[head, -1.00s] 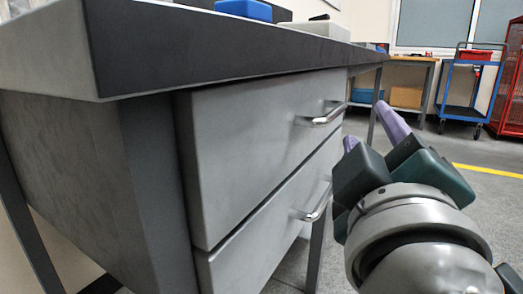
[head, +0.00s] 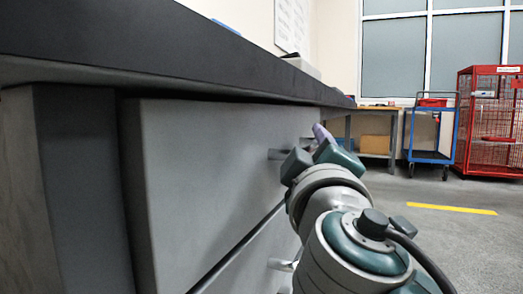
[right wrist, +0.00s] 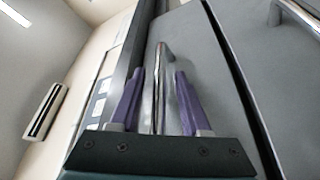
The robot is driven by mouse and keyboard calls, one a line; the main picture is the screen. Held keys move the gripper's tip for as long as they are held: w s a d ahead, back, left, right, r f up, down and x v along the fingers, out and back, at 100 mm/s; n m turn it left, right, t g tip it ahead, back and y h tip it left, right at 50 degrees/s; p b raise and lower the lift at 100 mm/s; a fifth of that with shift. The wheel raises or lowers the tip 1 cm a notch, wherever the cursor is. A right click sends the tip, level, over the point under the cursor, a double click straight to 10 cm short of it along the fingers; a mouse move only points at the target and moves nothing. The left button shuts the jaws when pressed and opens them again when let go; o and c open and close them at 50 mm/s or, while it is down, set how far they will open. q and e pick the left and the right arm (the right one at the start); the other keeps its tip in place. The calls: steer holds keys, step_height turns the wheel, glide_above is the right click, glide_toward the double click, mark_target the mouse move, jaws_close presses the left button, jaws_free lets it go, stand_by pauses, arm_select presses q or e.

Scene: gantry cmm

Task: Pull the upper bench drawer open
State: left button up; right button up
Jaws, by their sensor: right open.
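The upper bench drawer (head: 205,180) is a grey front under the dark bench top, and it looks shut. Its metal bar handle (head: 276,154) is partly hidden behind my right gripper in the head view. My right gripper (head: 318,138) is open at that handle. In the right wrist view, the two purple fingers of the right gripper (right wrist: 159,74) stand apart on either side of the upper handle (right wrist: 160,90), with a gap visible on both sides. My left gripper is not in view.
The lower drawer's handle (head: 283,265) sits just below my right arm; it also shows in the right wrist view (right wrist: 296,14). The bench top (head: 170,45) overhangs the drawers. A blue trolley (head: 430,140) and red cage (head: 490,120) stand far back. Floor at right is clear.

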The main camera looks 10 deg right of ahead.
steer(key=shift+c, duration=0.3)
jaws_close()
stand_by(1.1)
